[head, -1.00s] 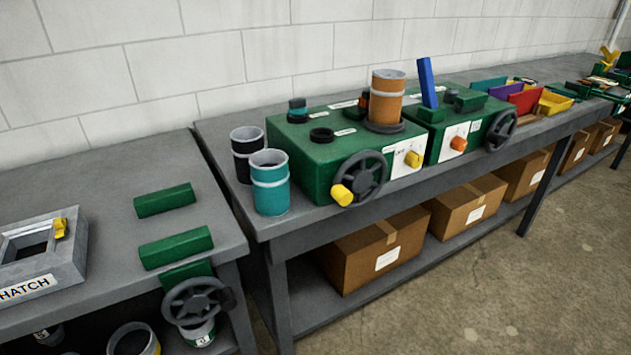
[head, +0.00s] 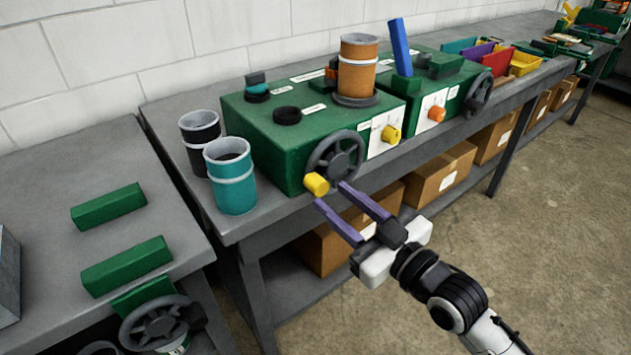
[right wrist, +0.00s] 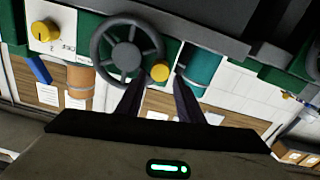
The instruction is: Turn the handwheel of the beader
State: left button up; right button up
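A green machine (head: 262,143) stands on the bench with a grey handwheel (head: 342,150) on its front. The handwheel carries a yellow handle (head: 317,184) at its lower left rim. My right gripper (head: 332,195) is open, its two purple fingers pointing at the handle from the front, just short of it or beside it. In the right wrist view the handle (right wrist: 159,72) shows between and beyond the fingertips, with the handwheel (right wrist: 125,48) to its left. I cannot tell whether a finger touches it. My left gripper is not in view.
A teal canister (head: 231,178) and a black one (head: 199,140) stand left of the machine. An orange cylinder (head: 357,65) stands on its top. A second green machine with a handwheel (head: 479,95) is at right. Another handwheel (head: 155,323) hangs at the left bench.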

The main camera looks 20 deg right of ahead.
aim_at(322, 189)
jog(key=x, duration=0.7)
jog(key=shift+f, duration=0.1)
grip_shut()
